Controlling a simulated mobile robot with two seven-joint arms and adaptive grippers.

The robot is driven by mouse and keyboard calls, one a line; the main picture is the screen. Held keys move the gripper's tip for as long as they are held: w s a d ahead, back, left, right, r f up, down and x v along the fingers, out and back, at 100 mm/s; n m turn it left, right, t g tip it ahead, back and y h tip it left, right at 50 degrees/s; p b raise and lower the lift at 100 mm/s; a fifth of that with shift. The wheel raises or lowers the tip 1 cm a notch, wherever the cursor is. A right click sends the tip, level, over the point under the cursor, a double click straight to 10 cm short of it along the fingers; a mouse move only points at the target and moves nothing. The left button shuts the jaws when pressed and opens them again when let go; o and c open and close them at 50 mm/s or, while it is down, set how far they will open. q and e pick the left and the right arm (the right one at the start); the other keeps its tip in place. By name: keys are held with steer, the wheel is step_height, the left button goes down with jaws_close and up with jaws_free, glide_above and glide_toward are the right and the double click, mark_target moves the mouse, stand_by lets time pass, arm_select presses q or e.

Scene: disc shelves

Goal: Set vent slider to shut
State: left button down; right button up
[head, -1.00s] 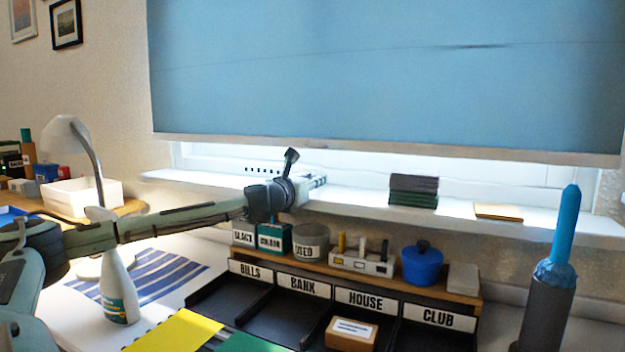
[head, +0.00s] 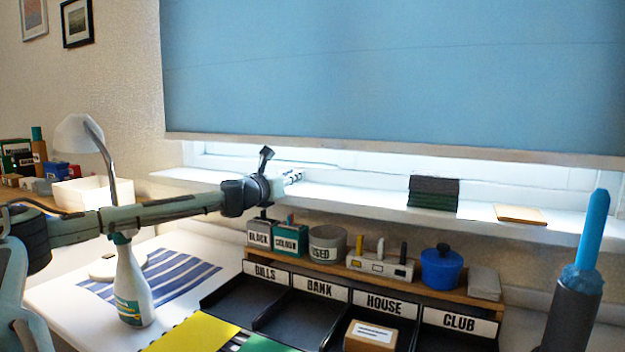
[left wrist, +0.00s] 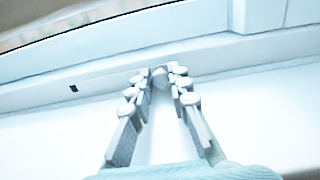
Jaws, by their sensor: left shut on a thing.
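My left gripper (head: 294,177) is at the bottom of the white window frame, just above the sill. In the left wrist view its two fingers (left wrist: 160,84) are closed in on a small pale knob (left wrist: 160,77), which I take to be the vent slider. The knob sits between the fingertips, against a white strip (left wrist: 105,85) of the frame. One small dark slot shows in this strip to the left of the fingers. In the head view the gripper and wrist hide the slider. My right gripper is not in view.
The sill holds a dark stack (head: 433,193) and a tan flat block (head: 520,215). Below are a wooden shelf with a blue pot (head: 441,270) and labelled trays. A spray bottle (head: 130,285) stands below my left arm. A blue upright thing (head: 592,235) stands at right.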

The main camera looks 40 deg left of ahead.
arm_select(q)
steer(key=shift+s+a, duration=0.25)
steer(key=shift+a, duration=0.5)
steer(key=shift+s+a, duration=0.2)
steer(key=shift+a, duration=0.55)
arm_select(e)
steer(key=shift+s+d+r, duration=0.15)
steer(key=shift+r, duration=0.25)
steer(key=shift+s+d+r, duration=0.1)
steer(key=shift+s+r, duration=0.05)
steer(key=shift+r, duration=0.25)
arm_select(q)
steer(key=shift+r, duration=0.1)
steer(key=c, duration=1.4)
jaws_free()
steer(key=shift+a, duration=0.1)
steer(key=shift+c, duration=0.2)
steer(key=shift+s, duration=0.15)
steer(key=v, duration=1.2)
